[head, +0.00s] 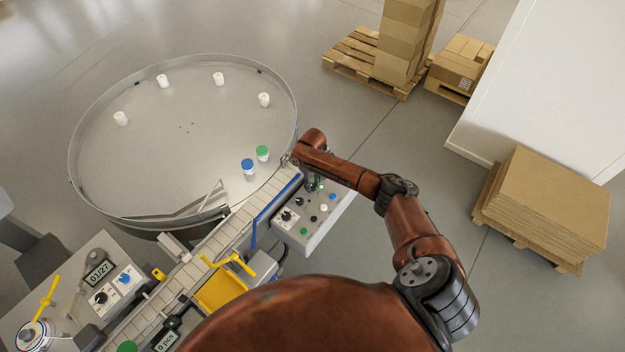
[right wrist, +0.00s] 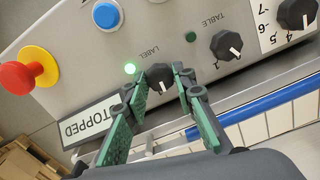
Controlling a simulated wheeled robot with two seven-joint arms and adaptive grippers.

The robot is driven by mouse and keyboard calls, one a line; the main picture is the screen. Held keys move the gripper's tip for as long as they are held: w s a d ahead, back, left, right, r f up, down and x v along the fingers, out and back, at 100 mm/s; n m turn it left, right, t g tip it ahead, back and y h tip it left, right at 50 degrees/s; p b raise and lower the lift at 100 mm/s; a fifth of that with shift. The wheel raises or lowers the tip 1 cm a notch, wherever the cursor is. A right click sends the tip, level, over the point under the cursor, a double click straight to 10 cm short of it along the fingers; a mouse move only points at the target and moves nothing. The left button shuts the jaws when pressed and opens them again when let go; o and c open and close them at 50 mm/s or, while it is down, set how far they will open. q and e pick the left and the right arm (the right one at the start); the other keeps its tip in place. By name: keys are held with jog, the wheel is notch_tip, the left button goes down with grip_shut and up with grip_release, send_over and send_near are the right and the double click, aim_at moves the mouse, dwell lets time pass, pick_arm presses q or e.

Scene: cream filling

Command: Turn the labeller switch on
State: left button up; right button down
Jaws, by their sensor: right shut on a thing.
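The labeller switch is a black rotary knob (right wrist: 159,77) marked LABEL on the grey control panel (head: 293,241). In the right wrist view its white pointer line faces down. In the head view the right gripper (head: 313,182) is at the far end of the panel, and the arm partly hides the knob. My left gripper is not in view.
A similar TABLE knob (right wrist: 226,44) with a dark green lamp (right wrist: 190,37) sits next to it. A red emergency button (right wrist: 17,77), a blue button (right wrist: 106,15) and a STOPPED display (right wrist: 88,124) are close by. The conveyor (head: 232,228) and round turntable (head: 175,125) lie alongside.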

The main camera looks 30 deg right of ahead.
jog(key=m+p, duration=0.2)
jog(key=m, duration=0.1)
jog(key=shift+r+p, duration=0.1)
jog(key=shift+p, duration=0.2)
jog(key=shift+m+p, duration=0.55)
jog(key=shift+m, duration=0.35)
jog(key=c, duration=1.6)
grip_release()
notch_tip(320, 180, up, 12)
jog(key=shift+f, duration=0.1)
